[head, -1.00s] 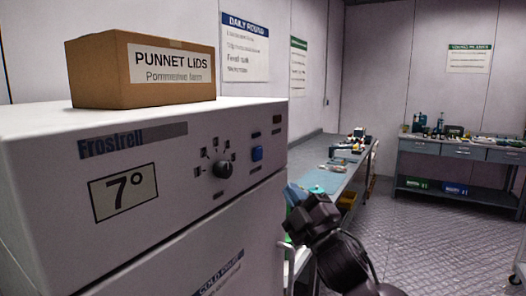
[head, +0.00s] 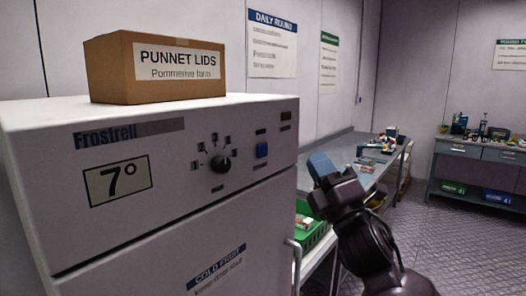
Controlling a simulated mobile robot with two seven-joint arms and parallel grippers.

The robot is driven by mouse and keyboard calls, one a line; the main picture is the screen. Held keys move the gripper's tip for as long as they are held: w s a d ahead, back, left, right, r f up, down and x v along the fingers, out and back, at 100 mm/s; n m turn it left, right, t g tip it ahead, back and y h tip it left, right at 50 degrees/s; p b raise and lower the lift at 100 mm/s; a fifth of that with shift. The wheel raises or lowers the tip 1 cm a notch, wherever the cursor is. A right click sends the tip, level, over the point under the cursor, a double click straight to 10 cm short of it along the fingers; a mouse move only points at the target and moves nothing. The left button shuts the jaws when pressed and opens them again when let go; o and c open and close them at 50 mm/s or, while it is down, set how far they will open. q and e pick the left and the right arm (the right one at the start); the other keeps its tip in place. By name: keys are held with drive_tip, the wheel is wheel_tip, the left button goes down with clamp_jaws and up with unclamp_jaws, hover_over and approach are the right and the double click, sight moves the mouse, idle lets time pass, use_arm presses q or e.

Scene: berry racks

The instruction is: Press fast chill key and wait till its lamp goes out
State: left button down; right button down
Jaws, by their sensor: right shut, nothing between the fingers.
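The white Frostrell cold unit (head: 235,195) fills the left of the head view. Its display (head: 118,183) reads 7°. A black dial (head: 220,165) sits on its front panel, and a blue square key (head: 262,150) is to the right of the dial. A small dark amber-brown lamp window (head: 286,115) is above and right of the key and looks unlit. The labels by the key are too small to read. My right gripper (head: 320,166) is shut and empty, to the right of the panel and apart from the key. My left gripper is not in view.
A cardboard box of punnet lids (head: 108,72) stands on top of the unit. A door handle (head: 294,265) sticks out at the unit's right edge. A green crate (head: 312,236) is behind my right gripper. A long bench (head: 345,150) runs along the wall. Floor is clear at right.

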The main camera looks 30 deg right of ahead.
sight(262, 150)
drive_tip(key=shift+d, duration=0.15)
drive_tip(key=w+a+b, duration=0.1)
drive_tip(key=w+a, duration=0.2)
drive_tip(key=w, duration=0.5)
drive_tip(key=shift+a+b, duration=0.25)
drive_tip(key=shift+b, duration=0.15)
drive_tip(key=shift+w, duration=0.15)
idle(1.9)
drive_tip(key=shift+w+a, duration=0.15)
drive_tip(key=shift+w, duration=0.15)
drive_tip(key=shift+w+a, duration=0.15)
drive_tip(key=shift+w, duration=0.25)
idle(0.9)
drive_tip(key=shift+s, duration=0.15)
drive_tip(key=shift+s+d+p, duration=0.3)
drive_tip(key=shift+s+p, duration=0.05)
drive_tip(key=shift+s, duration=0.3)
